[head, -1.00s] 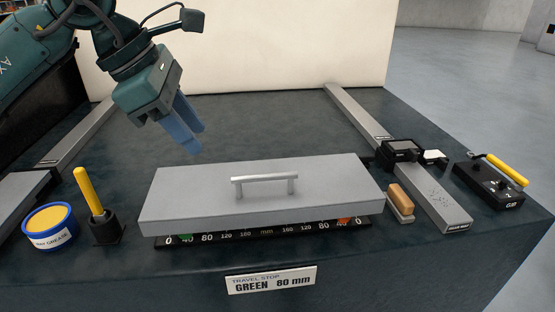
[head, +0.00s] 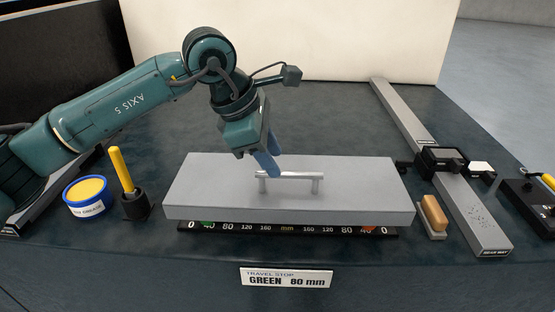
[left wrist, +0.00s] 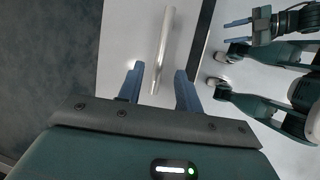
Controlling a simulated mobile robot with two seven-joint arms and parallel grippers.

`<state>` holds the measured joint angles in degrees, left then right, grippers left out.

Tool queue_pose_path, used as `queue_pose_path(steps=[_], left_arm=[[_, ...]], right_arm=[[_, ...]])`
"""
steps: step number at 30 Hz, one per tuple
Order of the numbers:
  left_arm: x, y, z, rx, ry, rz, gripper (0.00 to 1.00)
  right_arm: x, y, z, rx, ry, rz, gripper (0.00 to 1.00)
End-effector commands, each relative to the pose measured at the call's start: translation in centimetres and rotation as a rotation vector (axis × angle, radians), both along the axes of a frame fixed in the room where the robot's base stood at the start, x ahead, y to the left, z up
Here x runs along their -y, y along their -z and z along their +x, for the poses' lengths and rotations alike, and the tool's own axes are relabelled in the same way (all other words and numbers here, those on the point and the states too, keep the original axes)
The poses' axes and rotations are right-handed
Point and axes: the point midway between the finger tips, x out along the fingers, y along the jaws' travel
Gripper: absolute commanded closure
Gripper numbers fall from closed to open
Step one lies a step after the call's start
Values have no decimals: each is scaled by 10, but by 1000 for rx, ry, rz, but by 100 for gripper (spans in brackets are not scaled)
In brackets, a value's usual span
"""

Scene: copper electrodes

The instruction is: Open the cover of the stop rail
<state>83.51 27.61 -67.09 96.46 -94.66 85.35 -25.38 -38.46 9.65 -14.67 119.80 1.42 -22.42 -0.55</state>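The stop rail's cover (head: 215,190) is a long grey lid lying shut over the black scale strip (head: 287,228). A silver bar handle (head: 290,175) stands on its top and also shows in the left wrist view (left wrist: 163,50). My left gripper (head: 270,165) points down at the handle's left end. In the left wrist view it (left wrist: 159,88) is open, with the near end of the bar between its fingers; I see no contact. My right gripper (left wrist: 238,32) shows only in the left wrist view, at upper right, its fingers apart and empty.
A grease tin (head: 87,197) and a yellow-handled tool in a black holder (head: 134,205) stand left of the cover. A brush (head: 433,214) and a grey rail with a black device (head: 441,161) are at right. A label (head: 286,278) reads GREEN 80 mm.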

Motion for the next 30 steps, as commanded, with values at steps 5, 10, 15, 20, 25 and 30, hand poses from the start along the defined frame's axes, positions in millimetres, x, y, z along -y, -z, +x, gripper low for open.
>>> queue_pose_path(steps=[5,10,15,20,25,30], left_arm=[[9,20,4,0,-1,0,65],[12,28,5,0,0,0,65],[12,28,6,0,0,0,65],[12,28,6,1,0,0,72],[12,28,6,1,0,0,86],[12,28,6,1,0,0,100]], right_arm=[[4,4,-2,-18,6,-10,64],[5,5,-3,-21,7,-12,64],[5,4,-2,-19,7,-13,64],[5,3,-1,-15,7,-12,64],[5,1,1,-10,7,-12,64],[5,1,1,-8,7,-11,64]])
